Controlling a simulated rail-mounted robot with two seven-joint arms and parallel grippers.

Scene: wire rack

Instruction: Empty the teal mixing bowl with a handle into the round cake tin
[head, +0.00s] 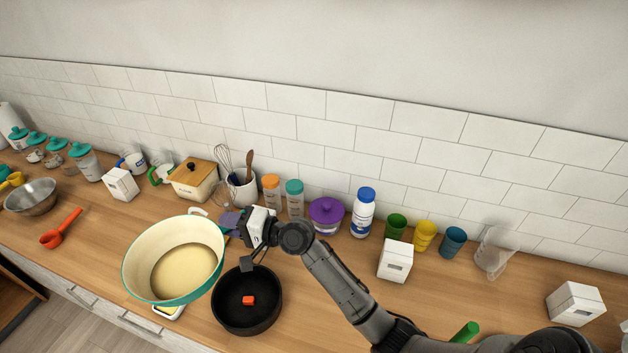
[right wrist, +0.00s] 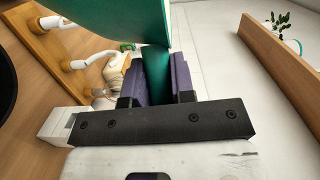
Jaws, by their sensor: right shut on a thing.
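The teal mixing bowl (head: 160,240) has a cream inside with pale yellow batter (head: 183,272) in it. It appears raised over the counter's front, left of the round cake tin, with its opening facing the head camera. Its exact tilt is hard to tell. My right gripper (head: 231,222) is shut on the bowl's teal handle, which shows between the purple fingers (right wrist: 157,75) in the right wrist view. The black round cake tin (head: 232,318) stands on the counter, just right of the bowl, with a small orange-red block (head: 248,300) inside. My left gripper is not in view.
A white-edged object (head: 168,312) lies partly hidden below the bowl. A utensil crock (head: 242,190), shaker bottles (head: 271,189) and a purple-lidded bowl (head: 327,215) stand behind. A white box (head: 395,261) stands right of my arm. A metal bowl (head: 32,197) and red scoop (head: 60,230) lie left.

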